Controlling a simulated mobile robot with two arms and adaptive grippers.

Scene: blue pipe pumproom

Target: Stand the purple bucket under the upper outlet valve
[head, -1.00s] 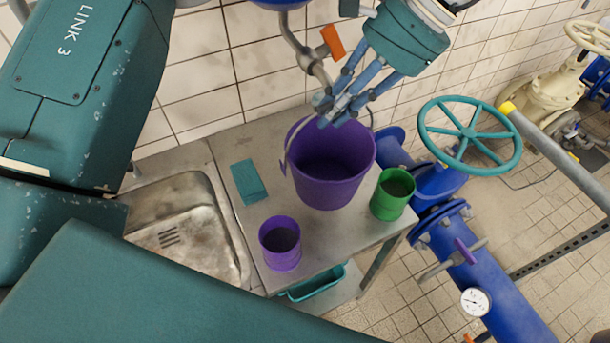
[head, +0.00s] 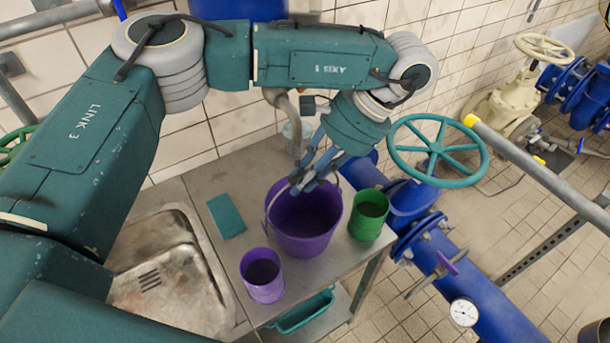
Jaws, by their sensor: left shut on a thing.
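The purple bucket (head: 304,236) is at the worktop between the purple cup and the green cup, upright or nearly so. I cannot tell whether its base touches the worktop. My left gripper (head: 302,184) is shut on the bucket's handle at the far rim. The handle's left side shows as a thin arc. A grey outlet pipe (head: 290,106) comes down behind my left wrist. My arm hides its upper part and the valve's lever. The bucket is in front of this pipe in the picture. My right gripper is out of view.
On the worktop (head: 225,268) are a purple cup (head: 263,279), a green cup (head: 368,219) and a teal block (head: 226,216). A sink (head: 160,262) adjoins on the left.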

